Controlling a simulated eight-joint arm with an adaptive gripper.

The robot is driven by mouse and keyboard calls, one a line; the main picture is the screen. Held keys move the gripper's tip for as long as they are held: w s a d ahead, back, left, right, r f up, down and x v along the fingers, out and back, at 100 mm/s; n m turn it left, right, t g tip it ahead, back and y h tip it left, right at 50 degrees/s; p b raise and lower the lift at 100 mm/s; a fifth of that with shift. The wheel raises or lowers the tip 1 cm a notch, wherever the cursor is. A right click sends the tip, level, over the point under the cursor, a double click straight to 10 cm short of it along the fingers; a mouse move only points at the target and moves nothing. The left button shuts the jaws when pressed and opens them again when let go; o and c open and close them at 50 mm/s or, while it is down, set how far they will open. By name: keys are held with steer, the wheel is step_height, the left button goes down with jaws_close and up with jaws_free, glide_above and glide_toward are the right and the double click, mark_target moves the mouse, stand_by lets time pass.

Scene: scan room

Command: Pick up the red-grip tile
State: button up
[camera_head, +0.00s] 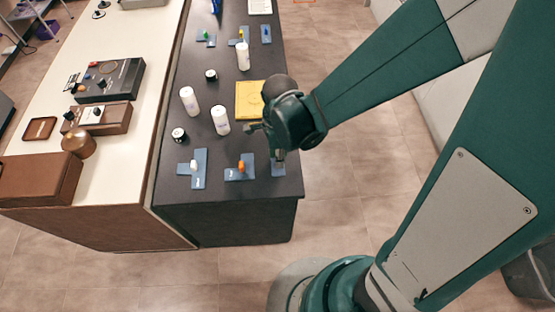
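No clearly red grip shows in the head view. At the near end of the dark counter lie a blue tile with an orange grip (241,168), a blue tile with a white grip (198,170) to its left, and a blue tile (278,170) at the right edge. My gripper hides the upper part of that right tile, so its grip colour cannot be told. My gripper (264,142) is over the counter's right edge, just above these tiles. Its fingers look spread apart, with nothing seen between them.
Several white bottles (220,120) and small black-and-white round items (178,135) stand left of my gripper. A yellow pad (249,100) lies behind it. More blue tiles with green, yellow and blue grips (240,42) lie at the far end. A cream counter (125,140) with devices adjoins on the left.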

steer(key=shift+r, duration=0.1)
stand_by(0.3)
step_height(320, 180, up, 10)
steer(key=p, duration=0.2)
steer(key=shift+p, duration=0.3)
stand_by(0.3)
